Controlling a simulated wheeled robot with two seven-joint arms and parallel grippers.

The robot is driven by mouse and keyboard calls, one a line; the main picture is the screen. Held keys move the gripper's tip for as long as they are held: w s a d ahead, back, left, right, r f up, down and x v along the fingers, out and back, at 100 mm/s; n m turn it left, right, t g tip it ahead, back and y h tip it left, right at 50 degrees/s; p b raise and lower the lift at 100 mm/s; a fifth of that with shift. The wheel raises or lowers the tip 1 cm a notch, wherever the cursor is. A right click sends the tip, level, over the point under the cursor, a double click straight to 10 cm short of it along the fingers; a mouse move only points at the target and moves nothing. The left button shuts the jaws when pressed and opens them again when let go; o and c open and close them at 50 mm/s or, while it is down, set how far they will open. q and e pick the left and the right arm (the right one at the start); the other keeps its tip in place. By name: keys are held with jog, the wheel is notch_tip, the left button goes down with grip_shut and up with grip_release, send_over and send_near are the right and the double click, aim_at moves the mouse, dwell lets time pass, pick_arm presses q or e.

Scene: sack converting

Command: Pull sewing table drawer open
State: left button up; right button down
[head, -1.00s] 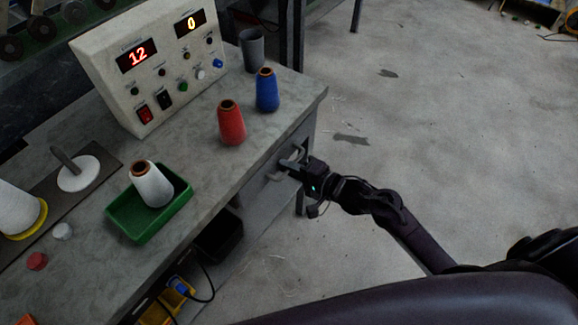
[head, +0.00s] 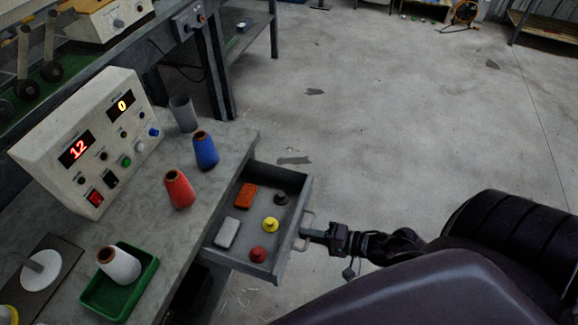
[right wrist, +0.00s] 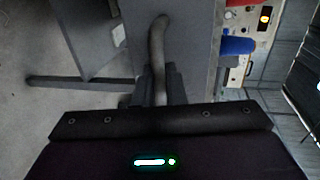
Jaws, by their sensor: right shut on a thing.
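The grey sewing table drawer (head: 289,259) stands pulled out from under the right end of the table (head: 150,215) in the head view. Inside it lie an orange-red block (head: 245,195), a light grey block (head: 227,233), and small yellow (head: 270,224), red (head: 257,254) and dark (head: 281,198) knob-like pieces. My right gripper (head: 306,236) is shut on the drawer's handle (head: 307,222) at the drawer front. In the right wrist view the handle bar (right wrist: 157,50) runs between the fingers (right wrist: 160,85). My left gripper is not in view.
On the tabletop stand a red cone (head: 179,188), a blue cone (head: 205,150), a grey cup (head: 183,114), a control box (head: 85,140) and a green tray (head: 100,295) with a white cone (head: 118,264). Bare floor (head: 400,130) lies right of the drawer.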

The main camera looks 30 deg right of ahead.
jog(key=shift+f+v, duration=0.15)
jog(key=shift+v, duration=0.55)
jog(key=shift+f+v, duration=0.15)
jog(key=shift+v, duration=0.6)
jog(key=c, duration=1.6)
grip_release()
jog(key=shift+c, duration=0.2)
jog(key=v, duration=0.8)
jog(key=shift+w+f, duration=0.1)
